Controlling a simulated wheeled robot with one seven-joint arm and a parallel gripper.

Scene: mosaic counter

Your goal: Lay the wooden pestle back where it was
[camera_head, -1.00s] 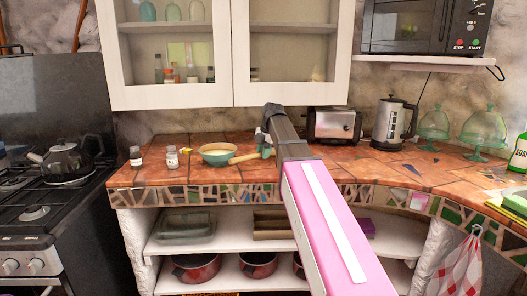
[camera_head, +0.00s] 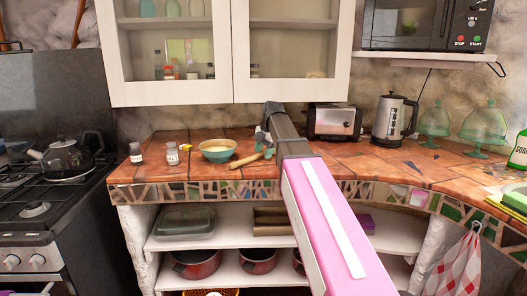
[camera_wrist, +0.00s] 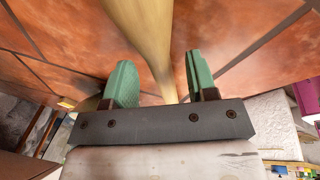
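The wooden pestle (camera_head: 245,160) appears to lie on the tiled counter, just right of and in front of the teal bowl (camera_head: 218,151). My gripper (camera_head: 264,153) is low over the counter at the pestle's right end. In the wrist view, the pestle (camera_wrist: 148,30) runs between the two green fingers of my gripper (camera_wrist: 160,72). A gap shows on each side of it, so the fingers stand open around it. My arm hides part of the counter behind the gripper.
Two small jars (camera_head: 172,154) stand left of the bowl. A toaster (camera_head: 334,123) and a kettle (camera_head: 394,120) stand at the back right. A gas stove (camera_head: 50,200) is at the far left. The counter front left of my arm is mostly clear.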

